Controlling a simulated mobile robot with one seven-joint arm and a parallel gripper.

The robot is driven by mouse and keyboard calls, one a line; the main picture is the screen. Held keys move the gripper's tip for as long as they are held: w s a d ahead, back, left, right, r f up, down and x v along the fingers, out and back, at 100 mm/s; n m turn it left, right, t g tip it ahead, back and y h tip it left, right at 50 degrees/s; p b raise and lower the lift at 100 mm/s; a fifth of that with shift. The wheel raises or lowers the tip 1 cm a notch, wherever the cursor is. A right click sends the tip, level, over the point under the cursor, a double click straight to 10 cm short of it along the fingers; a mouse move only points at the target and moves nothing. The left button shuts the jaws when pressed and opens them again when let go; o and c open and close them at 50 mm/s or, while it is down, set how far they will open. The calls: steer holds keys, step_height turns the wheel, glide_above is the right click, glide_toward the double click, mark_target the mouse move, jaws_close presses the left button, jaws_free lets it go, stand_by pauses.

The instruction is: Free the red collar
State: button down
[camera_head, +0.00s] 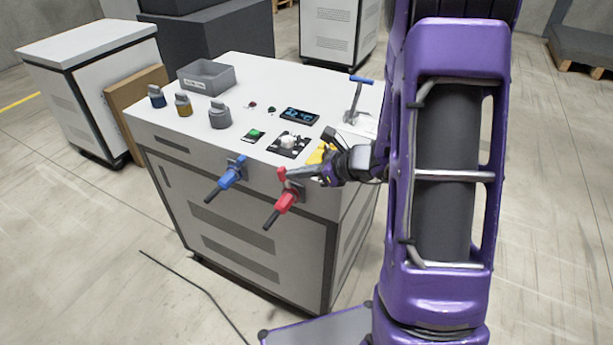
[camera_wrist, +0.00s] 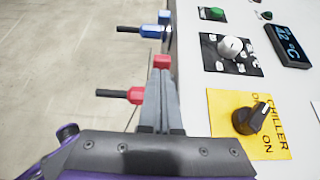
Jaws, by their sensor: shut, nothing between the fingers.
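A red coupling with a black tail (camera_head: 286,200) sticks out of the cabinet's front face. It also shows in the wrist view (camera_wrist: 135,95), left of my fingers. A smaller red piece, which may be the collar (camera_head: 281,175), shows at my fingertips; in the wrist view this red piece (camera_wrist: 161,62) shows just past the tips. My gripper (camera_head: 287,172) is shut with nothing between its fingers (camera_wrist: 159,74). The fingers lie close over the red coupling and hide part of it. I cannot tell whether they touch it.
A blue coupling (camera_head: 230,176) sits left of the red one. The cabinet top holds a white knob (camera_wrist: 232,48), a black chiller switch on a yellow plate (camera_wrist: 226,118), a display (camera_head: 299,115), a grey bin (camera_head: 207,77) and a lever (camera_head: 355,98). The floor in front is mostly open.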

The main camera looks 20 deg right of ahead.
mark_target(282, 169)
steer(key=shift+w+a+r, duration=0.35)
steer(key=shift+a, duration=0.05)
steer(key=shift+w+a+f+g+h+p, duration=0.1)
steer(key=shift+w+a+g+h+p, duration=0.3)
steer(key=shift+a+g+h, duration=0.15)
steer(key=shift+w+a+f, duration=0.15)
steer(key=shift+w+a, duration=0.35)
steer(key=shift+w, duration=0.1)
steer(key=shift+w+a+b, duration=0.1)
steer(key=shift+b, duration=0.2)
steer(key=shift+a, duration=0.1)
steer(key=shift+r, duration=0.25)
